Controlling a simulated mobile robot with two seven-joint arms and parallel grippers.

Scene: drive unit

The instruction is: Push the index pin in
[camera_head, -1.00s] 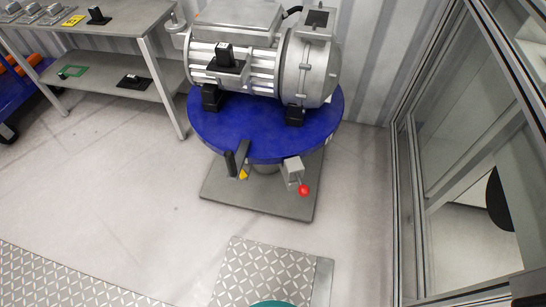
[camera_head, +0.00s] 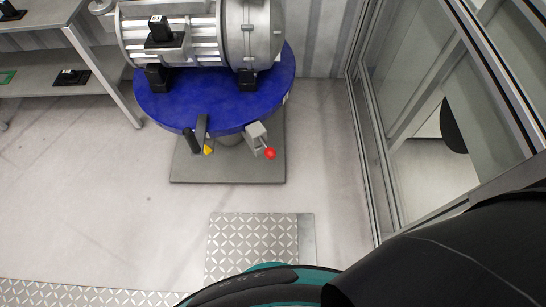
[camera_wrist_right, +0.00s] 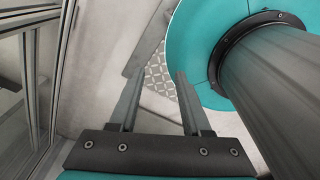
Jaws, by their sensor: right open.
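The index pin (camera_head: 269,153) shows a round red knob on a short rod in the head view. It sticks out of a grey block (camera_head: 256,134) at the front edge of the blue round table (camera_head: 215,110). A motor (camera_head: 200,38) stands on that table. My right gripper (camera_wrist_right: 155,80) shows in the right wrist view with its two fingers apart and nothing between them. It points at the floor, away from the pin. My right arm fills the lower right of the head view. My left gripper is in neither view.
A grey base plate (camera_head: 230,168) lies under the blue table. A steel tread plate (camera_head: 252,245) lies on the floor in front. A glass-panelled frame (camera_head: 385,150) stands on the right. A shelf bench (camera_head: 40,84) stands at the left.

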